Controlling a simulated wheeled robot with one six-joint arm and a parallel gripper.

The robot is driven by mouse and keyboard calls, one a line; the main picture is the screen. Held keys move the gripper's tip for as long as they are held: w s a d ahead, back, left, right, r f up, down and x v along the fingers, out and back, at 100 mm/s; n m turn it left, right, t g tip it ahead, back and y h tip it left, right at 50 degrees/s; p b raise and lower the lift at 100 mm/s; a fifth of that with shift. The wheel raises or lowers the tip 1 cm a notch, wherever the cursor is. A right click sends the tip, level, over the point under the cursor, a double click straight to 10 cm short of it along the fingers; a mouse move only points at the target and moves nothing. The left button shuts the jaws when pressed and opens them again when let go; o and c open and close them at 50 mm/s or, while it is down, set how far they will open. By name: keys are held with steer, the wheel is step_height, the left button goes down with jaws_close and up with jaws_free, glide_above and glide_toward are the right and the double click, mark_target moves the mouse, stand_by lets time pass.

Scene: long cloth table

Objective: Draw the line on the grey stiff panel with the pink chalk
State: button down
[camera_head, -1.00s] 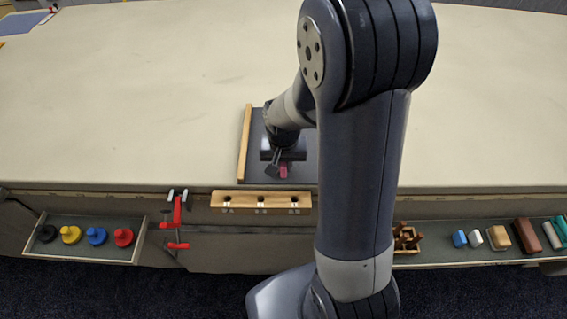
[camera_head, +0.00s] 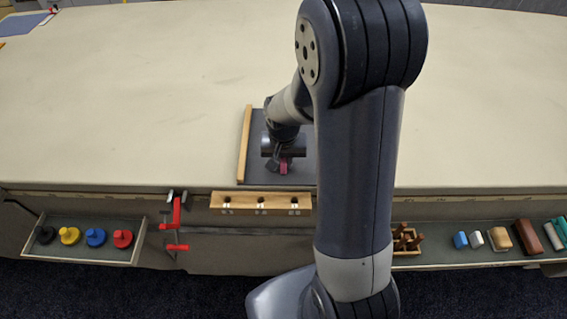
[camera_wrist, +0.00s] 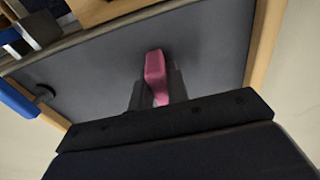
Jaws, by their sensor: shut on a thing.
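The grey stiff panel (camera_head: 259,171) lies on the cloth table with a wooden strip along its left edge. My gripper (camera_head: 283,161) is over the panel and shut on the pink chalk (camera_head: 284,167). In the wrist view the pink chalk (camera_wrist: 155,72) sticks out from between the fingers (camera_wrist: 158,92) of my gripper, over the grey panel (camera_wrist: 95,72). I cannot tell whether the chalk touches the panel. No drawn line shows on the visible part of the panel. My arm hides the panel's right side in the head view.
A wooden block with holes (camera_head: 261,203) is at the table's front edge, beside a red clamp (camera_head: 177,222). A left tray (camera_head: 82,252) holds several coloured knobbed pieces. A right tray (camera_head: 455,255) holds several blocks. The cloth table (camera_head: 130,95) is clear behind.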

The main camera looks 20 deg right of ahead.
steer(key=shift+w+d+f, duration=0.1)
steer(key=shift+w+d, duration=0.1)
steer(key=shift+w, duration=0.35)
steer(key=shift+w+d, duration=0.15)
steer(key=shift+w, duration=0.4)
steer(key=shift+w, duration=0.1)
steer(key=shift+w+d, duration=0.3)
steer(key=shift+w, duration=0.5)
steer(key=shift+w, duration=0.15)
steer(key=shift+w+d, duration=0.3)
steer(key=shift+w, duration=0.55)
steer(key=shift+w, duration=0.1)
steer(key=shift+w+d, duration=0.3)
steer(key=shift+w, duration=0.55)
steer(key=shift+w+d, duration=0.2)
steer(key=shift+w, duration=0.3)
steer(key=shift+w+d, duration=0.15)
steer(key=shift+w, duration=0.3)
